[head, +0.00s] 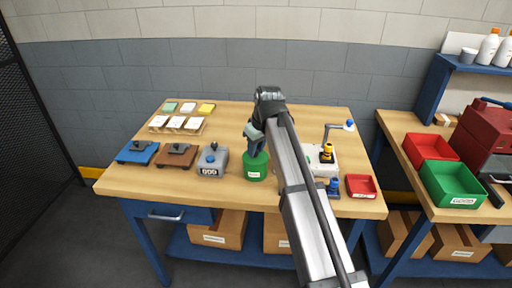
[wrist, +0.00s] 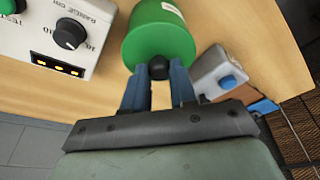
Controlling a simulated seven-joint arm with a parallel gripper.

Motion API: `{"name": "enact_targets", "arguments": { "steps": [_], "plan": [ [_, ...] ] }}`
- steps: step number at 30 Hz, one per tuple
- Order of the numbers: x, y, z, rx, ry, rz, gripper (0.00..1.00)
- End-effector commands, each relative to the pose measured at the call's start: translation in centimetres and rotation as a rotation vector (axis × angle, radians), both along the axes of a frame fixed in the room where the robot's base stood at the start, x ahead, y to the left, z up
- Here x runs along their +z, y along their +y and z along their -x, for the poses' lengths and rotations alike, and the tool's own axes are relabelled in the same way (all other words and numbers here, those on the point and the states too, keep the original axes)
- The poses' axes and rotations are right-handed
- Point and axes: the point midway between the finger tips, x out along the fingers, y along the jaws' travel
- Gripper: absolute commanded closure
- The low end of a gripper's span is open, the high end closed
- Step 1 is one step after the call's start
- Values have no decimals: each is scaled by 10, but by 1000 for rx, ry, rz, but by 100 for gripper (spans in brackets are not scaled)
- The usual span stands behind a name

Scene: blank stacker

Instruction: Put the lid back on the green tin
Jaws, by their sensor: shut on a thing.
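The green tin (head: 256,173) stands upright on the wooden table, with a white label on its front. In the wrist view the green body (wrist: 158,42) lies just beyond my fingertips. My gripper (head: 255,150) is over the top of the tin. In the wrist view my gripper (wrist: 160,82) has its two blue fingers shut on the lid's round black knob (wrist: 159,68). The lid's green shows no clear gap from the tin. I cannot tell whether it is fully seated; my arm and gripper hide part of the tin's top in the head view.
A grey counter box (head: 212,161) stands close left of the tin. Brown (head: 176,155) and blue (head: 138,153) plates lie further left.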

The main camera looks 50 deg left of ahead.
Motion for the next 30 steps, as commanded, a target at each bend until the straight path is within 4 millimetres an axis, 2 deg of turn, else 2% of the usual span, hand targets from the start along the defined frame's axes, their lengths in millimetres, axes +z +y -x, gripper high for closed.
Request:
{"name": "enact_targets", "arguments": {
  "steps": [8, 9, 17, 23, 30],
  "plan": [
    [0, 0, 0, 0, 0, 0, 100],
    [0, 0, 0, 0, 0, 0, 70],
    [0, 0, 0, 0, 0, 0, 45],
    [0, 0, 0, 0, 0, 0, 42],
    [0, 0, 0, 0, 0, 0, 19]
  ]
}}
